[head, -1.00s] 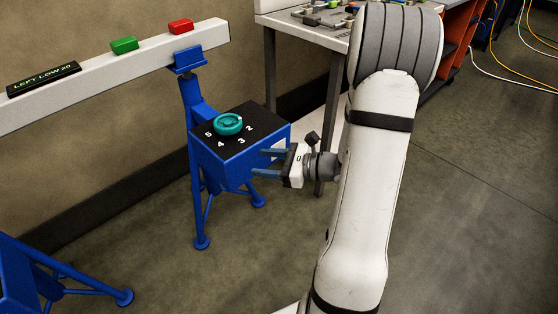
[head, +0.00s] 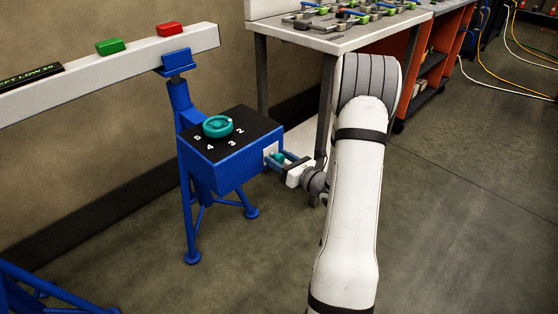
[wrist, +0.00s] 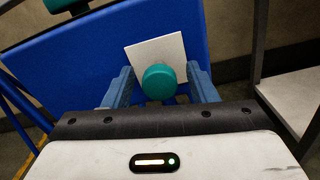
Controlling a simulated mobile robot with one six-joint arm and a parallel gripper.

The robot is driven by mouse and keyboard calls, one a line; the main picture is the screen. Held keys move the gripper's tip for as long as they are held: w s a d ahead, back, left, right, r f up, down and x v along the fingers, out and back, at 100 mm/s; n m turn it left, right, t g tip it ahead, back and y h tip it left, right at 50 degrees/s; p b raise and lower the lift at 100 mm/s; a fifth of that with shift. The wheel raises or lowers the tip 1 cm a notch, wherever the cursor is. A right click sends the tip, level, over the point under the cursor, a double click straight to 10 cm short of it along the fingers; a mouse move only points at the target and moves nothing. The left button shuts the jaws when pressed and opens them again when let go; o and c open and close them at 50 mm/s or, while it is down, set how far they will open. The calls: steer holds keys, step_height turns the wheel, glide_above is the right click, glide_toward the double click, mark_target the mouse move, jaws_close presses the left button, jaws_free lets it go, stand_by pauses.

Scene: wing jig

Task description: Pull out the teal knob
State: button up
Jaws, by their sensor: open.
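The teal knob (wrist: 159,82) is a small round knob in front of a white plate (wrist: 156,52) on the side of the blue box (head: 232,165). It also shows in the head view (head: 279,158). My gripper (head: 277,160) is open, with one blue finger on each side of the knob. In the wrist view my gripper (wrist: 160,85) has the knob between its fingers, with a gap visible on the left. The right finger's exact clearance is hard to tell.
A teal dial (head: 218,126) with numbers sits on the box's black top. A white beam (head: 130,65) with a green block (head: 110,46) and a red block (head: 170,29) stands on the blue stand. A workbench (head: 340,38) with tools is behind my arm.

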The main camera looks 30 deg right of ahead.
steer(key=shift+w, duration=0.1)
steer(key=shift+c, duration=0.3)
jaws_close()
